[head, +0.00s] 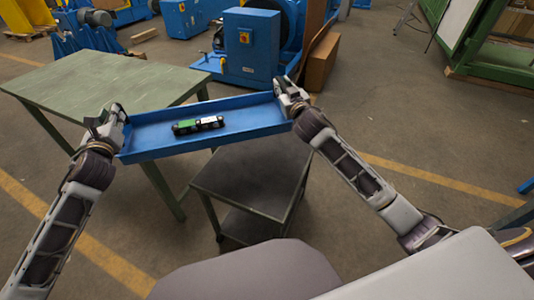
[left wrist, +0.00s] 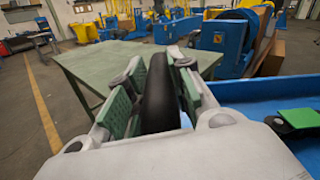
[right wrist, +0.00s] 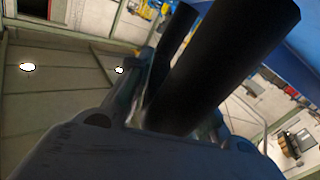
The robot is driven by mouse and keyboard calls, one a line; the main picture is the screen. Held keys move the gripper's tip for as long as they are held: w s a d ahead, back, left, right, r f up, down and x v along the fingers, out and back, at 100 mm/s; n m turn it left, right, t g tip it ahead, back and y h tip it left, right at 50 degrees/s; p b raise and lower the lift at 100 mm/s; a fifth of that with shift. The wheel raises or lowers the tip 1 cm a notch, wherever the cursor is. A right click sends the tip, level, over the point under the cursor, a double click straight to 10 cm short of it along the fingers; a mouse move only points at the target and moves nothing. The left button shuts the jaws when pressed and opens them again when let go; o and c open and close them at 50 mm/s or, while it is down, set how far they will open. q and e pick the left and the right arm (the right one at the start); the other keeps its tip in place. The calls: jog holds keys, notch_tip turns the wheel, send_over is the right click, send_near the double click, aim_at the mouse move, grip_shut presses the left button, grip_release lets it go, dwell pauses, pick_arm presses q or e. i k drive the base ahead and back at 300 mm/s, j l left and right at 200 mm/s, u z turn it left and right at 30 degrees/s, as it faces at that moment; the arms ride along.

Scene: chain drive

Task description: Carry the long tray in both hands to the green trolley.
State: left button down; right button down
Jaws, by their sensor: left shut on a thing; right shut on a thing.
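The long blue tray (head: 255,117) hangs between my two grippers in the head view, slightly tilted in the picture, its right end higher. My left gripper (head: 114,117) is shut on the tray's left black handle, seen in the left wrist view (left wrist: 160,95). My right gripper (head: 287,93) is shut on the right black handle, seen in the right wrist view (right wrist: 232,65). A green-topped stand (head: 95,85) is behind the tray at left; I cannot see wheels on it.
A dark two-level cart (head: 250,180) stands below and in front of the tray. Blue machinery (head: 250,45) and a brown box (head: 321,66) stand at the back. The floor (head: 420,130) to the right is clear, with yellow lines.

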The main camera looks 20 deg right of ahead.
aim_at(263, 154)
jog(key=l+u, duration=0.15)
jog(key=l, duration=1.15)
